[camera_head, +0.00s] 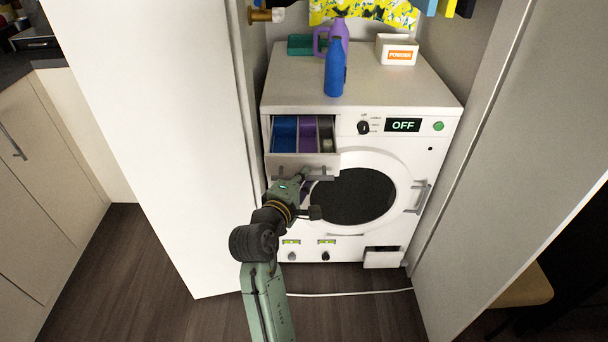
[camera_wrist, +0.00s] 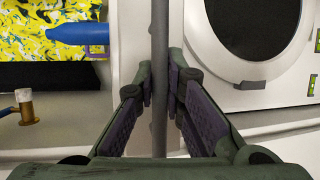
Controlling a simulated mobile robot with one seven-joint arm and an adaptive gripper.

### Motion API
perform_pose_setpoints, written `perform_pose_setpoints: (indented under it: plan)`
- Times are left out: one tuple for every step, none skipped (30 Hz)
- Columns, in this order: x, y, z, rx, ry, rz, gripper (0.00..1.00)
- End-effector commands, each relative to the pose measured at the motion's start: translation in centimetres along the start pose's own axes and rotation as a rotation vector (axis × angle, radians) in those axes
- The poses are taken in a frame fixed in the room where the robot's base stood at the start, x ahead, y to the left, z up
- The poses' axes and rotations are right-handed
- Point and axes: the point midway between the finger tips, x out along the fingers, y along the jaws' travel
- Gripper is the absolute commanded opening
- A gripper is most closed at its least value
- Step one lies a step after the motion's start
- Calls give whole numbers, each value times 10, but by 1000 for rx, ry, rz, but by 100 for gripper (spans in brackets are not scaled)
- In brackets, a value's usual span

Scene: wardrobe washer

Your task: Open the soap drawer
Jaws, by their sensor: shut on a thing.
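The soap drawer (camera_head: 290,162) is at the upper left of the white washing machine (camera_head: 380,235). It is pulled out, and its blue, purple and grey compartments show from above. A grey bar handle (camera_head: 322,178) runs along its front. My gripper (camera_head: 304,178) is at this handle. In the wrist view the handle (camera_wrist: 159,50) stands upright in the picture between the two fingers of my gripper (camera_wrist: 163,95), which are shut on it. In the head view my gripper hides part of the handle.
A blue bottle (camera_head: 335,70), a purple jug (camera_head: 340,32) and a powder box (camera_head: 397,50) stand on top of the washer. Open wardrobe doors flank it on the left (camera_head: 150,130) and right (camera_head: 500,150). A small lower flap (camera_head: 382,258) stands open.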

Motion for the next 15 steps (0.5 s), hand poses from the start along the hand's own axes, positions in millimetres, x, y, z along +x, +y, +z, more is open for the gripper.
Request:
perform_pose_setpoints:
  plan:
    - [0,0,0,-1,1,1,0]
    - [0,0,0,-1,1,1,0]
    - [0,0,0,-1,1,1,0]
    - [0,0,0,-1,1,1,0]
    - [0,0,0,-1,1,1,0]
    - [0,0,0,-1,1,1,13]
    - [0,0,0,-1,1,1,15]
    - [0,0,0,-1,1,1,17]
    - [0,0,0,-1,1,1,20]
    - [0,0,0,-1,1,1,22]
    - [0,0,0,-1,1,0,24]
    - [0,0,0,-1,0,0,26]
    - [0,0,0,-1,0,0,28]
    - [0,0,0,-1,0,0,30]
    - [0,0,0,-1,0,0,31]
